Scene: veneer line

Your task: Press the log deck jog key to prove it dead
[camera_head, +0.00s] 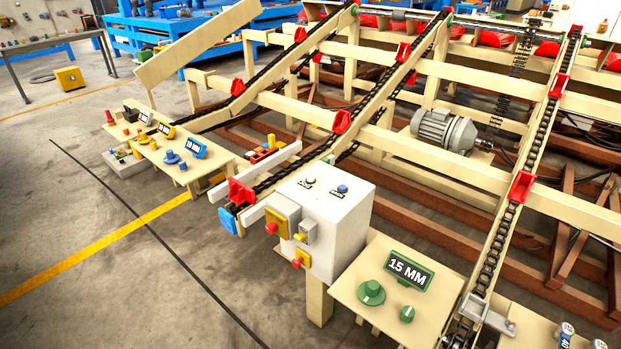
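A white control box (345,225) stands on a cream post at the front of the log deck (465,175). I cannot tell which control is the jog key. Its front side carries a yellow unit (282,218) with a red knob (271,228), a grey switch unit (309,230), and a lower yellow unit with a red part (299,262). Neither of my grippers is in view.
A cream table with a "15 MM" sign (409,268) and green knobs (371,293) stands right of the box. A low table (180,173) with signs is at left. Chains with red dogs (522,186) and a grey motor (444,128) lie behind. The front left floor is clear.

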